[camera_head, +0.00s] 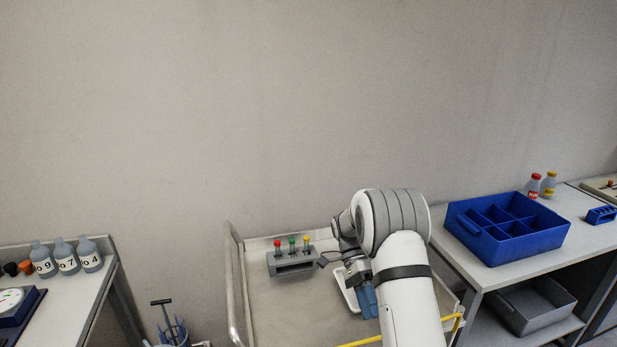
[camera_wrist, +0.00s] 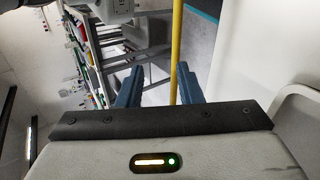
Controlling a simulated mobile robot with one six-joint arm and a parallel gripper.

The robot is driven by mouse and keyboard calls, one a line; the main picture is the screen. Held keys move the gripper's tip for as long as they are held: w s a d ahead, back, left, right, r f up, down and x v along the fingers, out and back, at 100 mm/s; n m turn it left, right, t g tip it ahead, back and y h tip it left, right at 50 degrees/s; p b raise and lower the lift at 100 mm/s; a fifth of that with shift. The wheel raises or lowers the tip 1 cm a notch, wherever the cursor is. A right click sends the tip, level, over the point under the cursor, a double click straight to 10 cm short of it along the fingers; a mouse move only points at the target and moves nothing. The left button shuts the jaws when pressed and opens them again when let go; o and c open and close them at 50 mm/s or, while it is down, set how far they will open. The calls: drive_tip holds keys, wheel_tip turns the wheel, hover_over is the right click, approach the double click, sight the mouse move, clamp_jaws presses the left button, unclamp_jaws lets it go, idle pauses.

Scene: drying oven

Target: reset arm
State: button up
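My arm (camera_head: 405,285) reaches over the cart from the lower right in the head view and bends down at its wrist. My gripper (camera_head: 367,302) has blue fingers and hangs over the right part of the cart (camera_head: 262,318). In the wrist view my gripper (camera_wrist: 159,75) shows two blue fingers spread apart with nothing held between them. A yellow bar (camera_wrist: 176,45) shows beyond the fingers, near the right one.
A grey rack (camera_head: 292,264) with red, green and yellow capped tubes stands on the cart. A white item (camera_head: 346,290) lies beside my gripper, partly hidden. A blue divided box (camera_head: 515,249) sits on the right table. Labelled bottles (camera_head: 66,257) stand on the left table.

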drive_tip(key=s+a+r+n+t+y, duration=0.1)
drive_tip(key=s+r+n+t, duration=0.6)
drive_tip(key=s, duration=0.4)
drive_tip(key=s+a+r+n+t+y, duration=0.1)
drive_tip(key=s+r+n+t, duration=0.5)
drive_tip(key=s, duration=0.5)
wheel_tip(320, 180, up, 2)
drive_tip(key=shift+r+n+t, duration=0.15)
drive_tip(key=shift+n+t, duration=0.25)
drive_tip(key=shift+n, duration=0.4)
